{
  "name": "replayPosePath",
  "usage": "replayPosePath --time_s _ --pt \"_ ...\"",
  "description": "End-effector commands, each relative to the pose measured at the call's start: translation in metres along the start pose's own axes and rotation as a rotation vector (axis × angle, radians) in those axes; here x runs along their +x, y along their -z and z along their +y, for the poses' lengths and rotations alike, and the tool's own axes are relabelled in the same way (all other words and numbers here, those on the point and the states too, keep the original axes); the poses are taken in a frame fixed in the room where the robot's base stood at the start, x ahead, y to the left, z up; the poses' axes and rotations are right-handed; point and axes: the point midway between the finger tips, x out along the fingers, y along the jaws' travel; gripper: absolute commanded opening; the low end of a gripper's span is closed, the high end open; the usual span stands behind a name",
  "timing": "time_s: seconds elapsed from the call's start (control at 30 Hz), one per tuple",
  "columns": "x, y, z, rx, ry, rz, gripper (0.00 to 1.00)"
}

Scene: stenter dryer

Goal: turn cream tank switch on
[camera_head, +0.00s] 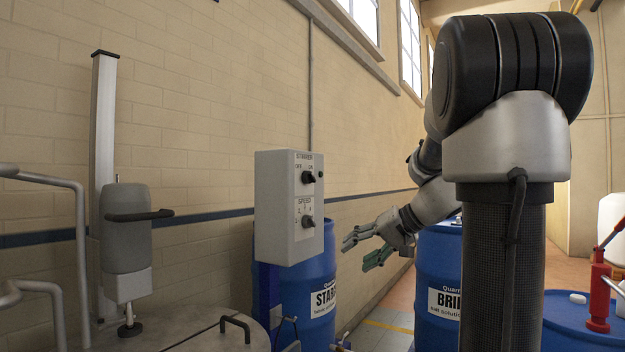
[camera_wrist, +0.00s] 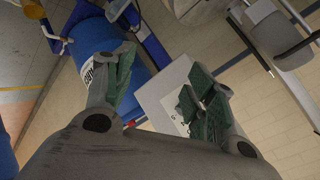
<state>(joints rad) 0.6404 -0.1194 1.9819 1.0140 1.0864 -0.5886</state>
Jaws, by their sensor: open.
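A pale grey control box (camera_head: 273,215) stands beside the wall in the head view. Its right-hand face carries an upper black knob (camera_head: 308,177) labelled STIRRER with OFF and ON marks, and a lower black knob (camera_head: 307,221) labelled SPEED. I cannot tell the upper knob's setting for certain. A light metal tank top (camera_head: 215,335) shows at the bottom left. My gripper (camera_head: 357,252) is open and empty, to the right of the box and a little below the knobs. In the wrist view the box (camera_wrist: 152,98) shows between and behind my open fingers (camera_wrist: 163,88); its knobs are hidden or unclear there.
A blue STARCH drum (camera_head: 318,285) stands behind the box, and a blue drum marked BRI… (camera_head: 437,280) stands right of my gripper. A grey stirrer motor (camera_head: 126,235) on a post and bent metal rails (camera_head: 80,250) are at left. A red pump (camera_head: 599,295) is at far right.

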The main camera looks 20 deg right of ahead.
Motion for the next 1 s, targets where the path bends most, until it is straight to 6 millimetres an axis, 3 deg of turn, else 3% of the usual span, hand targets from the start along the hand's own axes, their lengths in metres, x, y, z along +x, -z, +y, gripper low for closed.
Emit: replayPosePath --time_s 0.03,0.1,0.2,0.23,0.3,0.47,0.8,1.0 --pt "0.000 0.042 -0.017 -0.058 0.094 0.094 0.56" --pt "-0.005 0.089 -0.057 -0.190 0.224 0.229 0.56" --pt "-0.025 0.131 -0.119 -0.403 0.353 0.407 0.56" --pt "-0.029 0.137 -0.130 -0.452 0.372 0.444 0.56" --pt "-0.033 0.141 -0.141 -0.536 0.388 0.495 0.56" --pt "-0.029 0.141 -0.145 -0.637 0.372 0.515 0.56" --pt "0.015 0.158 -0.171 -0.640 0.373 0.513 0.56" --pt "0.029 0.165 -0.179 -0.639 0.370 0.514 0.56"
